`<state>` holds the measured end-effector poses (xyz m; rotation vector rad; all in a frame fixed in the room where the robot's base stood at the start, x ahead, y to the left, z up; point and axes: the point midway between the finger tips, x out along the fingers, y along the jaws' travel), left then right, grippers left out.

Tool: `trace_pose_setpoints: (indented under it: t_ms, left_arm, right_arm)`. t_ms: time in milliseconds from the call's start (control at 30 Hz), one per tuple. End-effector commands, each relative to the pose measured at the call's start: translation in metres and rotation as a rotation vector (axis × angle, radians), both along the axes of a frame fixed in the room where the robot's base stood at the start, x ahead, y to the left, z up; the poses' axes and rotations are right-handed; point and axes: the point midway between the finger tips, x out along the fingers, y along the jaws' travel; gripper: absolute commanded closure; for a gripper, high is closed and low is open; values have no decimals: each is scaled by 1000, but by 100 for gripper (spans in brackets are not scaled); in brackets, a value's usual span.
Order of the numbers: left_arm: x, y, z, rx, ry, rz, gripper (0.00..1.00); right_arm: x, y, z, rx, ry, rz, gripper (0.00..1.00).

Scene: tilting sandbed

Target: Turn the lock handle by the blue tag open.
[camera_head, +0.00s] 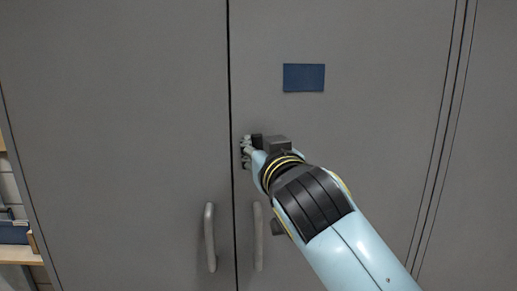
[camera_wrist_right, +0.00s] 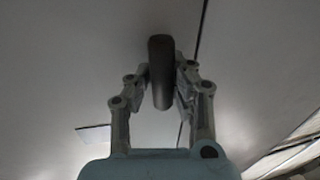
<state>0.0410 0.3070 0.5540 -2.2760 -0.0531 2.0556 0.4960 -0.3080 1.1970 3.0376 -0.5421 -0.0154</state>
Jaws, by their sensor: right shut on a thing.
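The blue tag (camera_head: 304,77) is a flat dark-blue rectangle on the right grey cabinet door (camera_head: 380,110). The lock handle (camera_head: 257,140) is a small dark piece on that door, below and left of the tag, close to the seam between the doors. My right gripper (camera_head: 247,152) is at the handle, and my wrist hides much of it. In the right wrist view the handle (camera_wrist_right: 161,65) is a dark bar between the two fingers of my right gripper (camera_wrist_right: 162,80), which is shut on it. My left gripper is not in view.
Two light grey pull handles, the left one (camera_head: 210,238) and the right one (camera_head: 258,236), stand upright on either side of the door seam, below my right gripper. Shelves with a blue item (camera_head: 13,232) show at the far left.

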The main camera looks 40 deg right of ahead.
Motion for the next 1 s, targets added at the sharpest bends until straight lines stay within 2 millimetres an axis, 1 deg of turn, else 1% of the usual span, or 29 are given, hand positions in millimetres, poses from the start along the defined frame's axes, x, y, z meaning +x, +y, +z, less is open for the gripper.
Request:
trace_pose_setpoints:
  t_ms: [33,133,233,467,500,667,700,900,1000]
  left_arm:
    - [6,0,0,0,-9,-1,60]
    - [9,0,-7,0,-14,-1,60]
    - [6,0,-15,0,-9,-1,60]
    - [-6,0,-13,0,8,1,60]
    - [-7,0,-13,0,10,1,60]
    - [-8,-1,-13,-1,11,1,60]
    - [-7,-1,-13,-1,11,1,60]
    - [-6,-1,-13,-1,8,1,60]
    - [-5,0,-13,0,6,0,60]
  right_arm:
    - [0,1,0,4,-3,2,100]
    - [0,0,-2,25,-16,2,100]
    - [0,0,-3,59,-37,2,100]
    - [0,0,0,66,-39,2,100]
    - [0,0,0,67,-40,2,79]
    - [0,0,0,66,-39,2,58]
    - [0,0,0,66,-39,1,56]
    - [0,0,0,64,-40,1,56]
    - [0,0,5,66,-41,0,56]
